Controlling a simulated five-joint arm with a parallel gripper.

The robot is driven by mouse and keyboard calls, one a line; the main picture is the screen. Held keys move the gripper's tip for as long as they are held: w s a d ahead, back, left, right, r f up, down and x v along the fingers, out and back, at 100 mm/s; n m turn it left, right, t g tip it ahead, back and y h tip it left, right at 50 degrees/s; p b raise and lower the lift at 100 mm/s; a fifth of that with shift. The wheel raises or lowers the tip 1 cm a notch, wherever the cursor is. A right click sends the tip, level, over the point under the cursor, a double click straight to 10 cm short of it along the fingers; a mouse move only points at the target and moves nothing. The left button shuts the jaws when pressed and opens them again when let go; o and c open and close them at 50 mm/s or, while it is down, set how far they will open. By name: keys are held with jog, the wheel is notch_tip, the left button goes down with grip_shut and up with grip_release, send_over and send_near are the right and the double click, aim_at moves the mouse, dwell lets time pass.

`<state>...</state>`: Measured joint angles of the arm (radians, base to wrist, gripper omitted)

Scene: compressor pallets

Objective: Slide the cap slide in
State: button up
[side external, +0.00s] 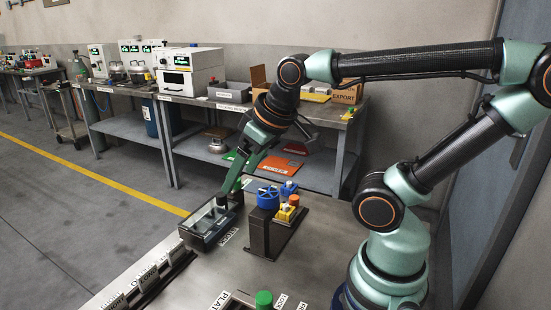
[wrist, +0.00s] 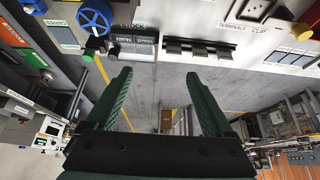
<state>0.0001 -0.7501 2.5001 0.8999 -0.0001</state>
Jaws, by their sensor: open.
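My gripper (side external: 226,197) is open and empty, with its fingertips above or beside the dark tray (side external: 183,236) labelled STOCK; I cannot tell if they touch it. In the wrist view the two green fingers of my gripper (wrist: 163,82) stand wide apart with nothing between them. The tray (wrist: 138,58) lies beyond the left finger there. A black stand (side external: 259,232) with a blue wheel (side external: 268,196) stands right of the tray. The wheel also shows in the wrist view (wrist: 95,18). No part is clearly marked as the cap slide.
A yellow part with an orange top (side external: 293,201) and a small blue part (side external: 289,187) sit behind the stand. A row of labelled holders (side external: 150,275) lines the front left. A green knob (side external: 264,299) is near the front edge. Bare table lies between.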

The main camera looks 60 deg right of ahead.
jog(key=shift+w+d, duration=0.1)
jog(key=shift+d, duration=0.05)
jog(key=c, duration=1)
jog(key=shift+w+d+r, duration=0.15)
jog(key=shift+w+d, duration=0.1)
jog(key=shift+d, duration=0.1)
grip_shut()
jog(key=w+d+f+m+g, duration=0.1)
jog(key=w+d+m+g, duration=0.15)
jog(key=d, duration=0.55)
jog(key=w+d+m+g, duration=0.2)
jog(key=w+d+m, duration=0.2)
jog(key=d, duration=0.3)
jog(key=s+d+f+m+g+y, duration=0.1)
jog(key=d+f+m, duration=0.2)
jog(key=d, duration=0.6)
jog(key=s+d+f+m+g, duration=0.2)
jog(key=d+f+m, duration=0.1)
jog(key=d+f, duration=0.5)
jog(key=shift+d+y, duration=0.35)
jog(key=shift+y, duration=0.05)
jog(key=shift+f, duration=0.1)
